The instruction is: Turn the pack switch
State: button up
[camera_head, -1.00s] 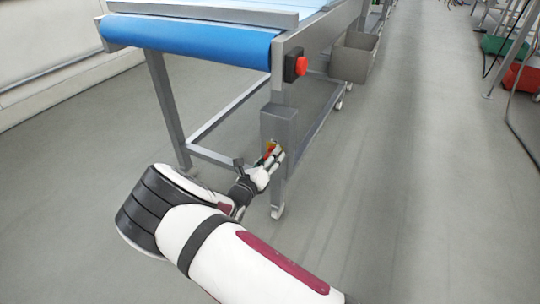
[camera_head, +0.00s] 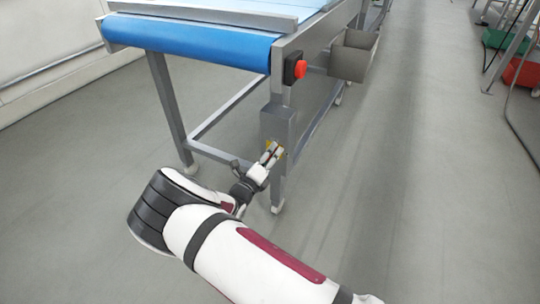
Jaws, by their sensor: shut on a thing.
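The pack switch (camera_head: 269,145) sits low on the front of a grey metal box (camera_head: 276,122) fixed to the conveyor's near leg.
A conveyor with a blue belt (camera_head: 190,43) stands above the box. A red button (camera_head: 300,68) on a black housing is higher on its frame. A grey bin (camera_head: 352,57) hangs at the side.

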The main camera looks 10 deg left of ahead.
jog(key=o, duration=1.1)
jog(key=shift+o, duration=0.2)
jog(key=shift+s, duration=0.1)
jog(key=v, duration=1.2)
